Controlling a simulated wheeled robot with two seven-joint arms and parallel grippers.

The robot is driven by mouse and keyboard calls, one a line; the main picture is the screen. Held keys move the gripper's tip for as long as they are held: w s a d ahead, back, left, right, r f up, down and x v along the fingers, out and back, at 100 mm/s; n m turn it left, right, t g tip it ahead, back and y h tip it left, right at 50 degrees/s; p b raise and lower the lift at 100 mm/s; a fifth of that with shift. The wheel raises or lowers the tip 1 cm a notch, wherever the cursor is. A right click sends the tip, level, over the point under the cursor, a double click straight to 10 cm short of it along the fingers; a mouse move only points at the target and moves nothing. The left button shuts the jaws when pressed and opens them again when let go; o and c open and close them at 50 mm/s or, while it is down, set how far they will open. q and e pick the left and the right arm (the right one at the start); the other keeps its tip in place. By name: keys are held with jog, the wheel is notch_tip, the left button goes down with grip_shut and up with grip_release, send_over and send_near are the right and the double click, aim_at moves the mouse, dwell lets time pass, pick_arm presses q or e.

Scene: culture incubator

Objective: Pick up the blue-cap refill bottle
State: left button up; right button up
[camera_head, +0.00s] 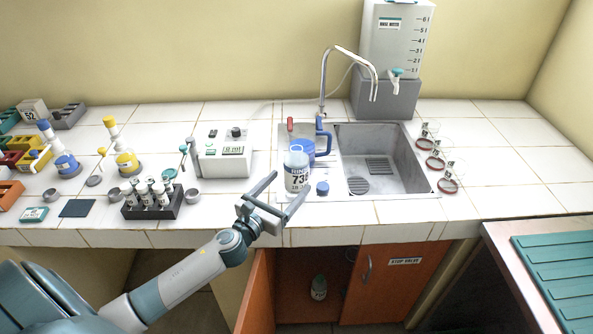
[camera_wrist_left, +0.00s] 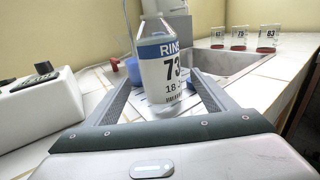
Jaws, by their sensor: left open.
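A clear refill bottle (camera_head: 296,178) with a blue-and-white label reading "73" stands upright on the counter just left of the sink. A small blue cap (camera_head: 322,188) lies on the counter to its right.
A blue jug (camera_head: 308,148) stands close behind the bottle, under the faucet (camera_head: 323,85). The sink (camera_head: 390,165) is to the right. A white device (camera_head: 224,157) and a vial rack (camera_head: 153,203) are to the left. An orange cabinet door (camera_head: 256,295) hangs open below.

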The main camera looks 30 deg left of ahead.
aim_at(296, 175)
jog(key=shift+w, duration=0.15)
pick_arm(q)
jog(key=shift+w, duration=0.2)
jog(key=shift+w+r+p, duration=0.1)
jog(key=shift+w+p, duration=0.2)
jog(key=w+p, duration=0.1)
jog(key=w, duration=0.2)
jog(key=shift+d, duration=0.15)
jog(key=shift+w, duration=0.55)
pick_arm(e)
jog(key=shift+s+d+r, duration=0.25)
jog(key=shift+s+r, duration=0.35)
jog(key=shift+s, duration=0.3)
pick_arm(q)
jog(key=shift+c, duration=0.7)
pick_arm(e)
jog(key=shift+g, duration=0.3)
